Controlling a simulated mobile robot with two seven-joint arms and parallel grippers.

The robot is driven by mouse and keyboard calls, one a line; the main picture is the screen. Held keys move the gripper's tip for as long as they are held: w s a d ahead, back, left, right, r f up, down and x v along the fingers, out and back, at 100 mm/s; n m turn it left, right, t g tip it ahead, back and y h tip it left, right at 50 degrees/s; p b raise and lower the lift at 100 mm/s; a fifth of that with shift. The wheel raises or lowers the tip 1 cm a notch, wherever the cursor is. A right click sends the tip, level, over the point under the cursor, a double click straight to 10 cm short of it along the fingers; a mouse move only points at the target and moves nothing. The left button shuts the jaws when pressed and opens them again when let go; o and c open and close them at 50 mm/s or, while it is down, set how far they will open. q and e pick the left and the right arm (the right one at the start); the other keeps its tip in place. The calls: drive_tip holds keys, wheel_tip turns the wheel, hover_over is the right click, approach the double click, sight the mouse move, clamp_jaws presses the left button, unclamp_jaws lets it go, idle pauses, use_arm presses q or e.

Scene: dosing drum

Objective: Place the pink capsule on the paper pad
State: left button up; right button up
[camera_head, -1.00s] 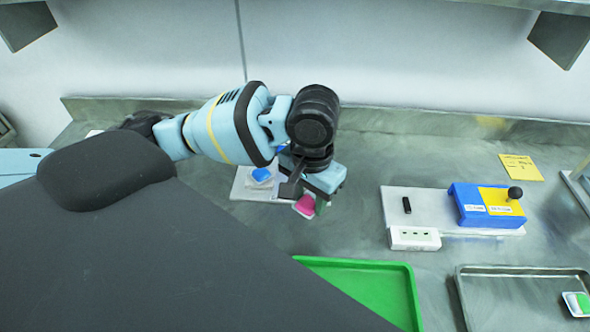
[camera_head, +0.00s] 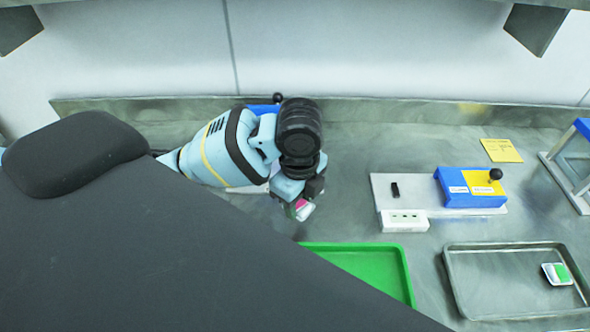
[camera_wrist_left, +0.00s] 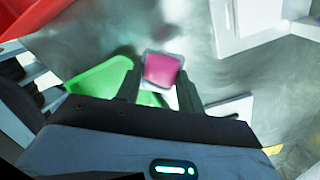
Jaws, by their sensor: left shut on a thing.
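The pink capsule (camera_head: 302,208) has a pink face and a pale rim. My left gripper (camera_head: 297,200) is shut on it and holds it above the steel counter, behind the green tray. In the left wrist view the pink capsule (camera_wrist_left: 162,70) sits between the two dark fingers of my left gripper (camera_wrist_left: 160,88). A yellow paper pad (camera_head: 502,150) with small writing lies flat at the back right, well apart from the gripper. My right gripper is not in view.
A green tray (camera_head: 403,278) is at the front middle. A white board (camera_head: 415,187) bears a blue-yellow device (camera_head: 470,188) with a black knob. A white socket block (camera_head: 404,221) sits at its front. A steel tray (camera_head: 480,316) holds a green-white capsule (camera_head: 556,274). A blue-framed stand (camera_head: 575,170) is far right.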

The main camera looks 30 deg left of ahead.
use_arm(q)
drive_tip(key=shift+s+f+m, duration=0.1)
drive_tip(key=shift+m, duration=0.7)
drive_tip(key=w+a, duration=0.3)
drive_tip(key=w, duration=0.1)
drive_tip(key=w+a+f, duration=0.1)
drive_tip(key=w+a, duration=0.2)
drive_tip(key=w, duration=0.2)
drive_tip(key=w+a, duration=0.2)
drive_tip(key=w, duration=0.2)
drive_tip(key=shift+w+a+f, duration=0.2)
drive_tip(key=shift+a+f, duration=0.05)
drive_tip(key=shift+a, duration=0.15)
drive_tip(key=shift+f, duration=1.75)
drive_tip(key=shift+f, duration=0.2)
drive_tip(key=o, duration=0.9)
drive_tip(key=shift+o, duration=0.2)
drive_tip(key=shift+r, duration=0.15)
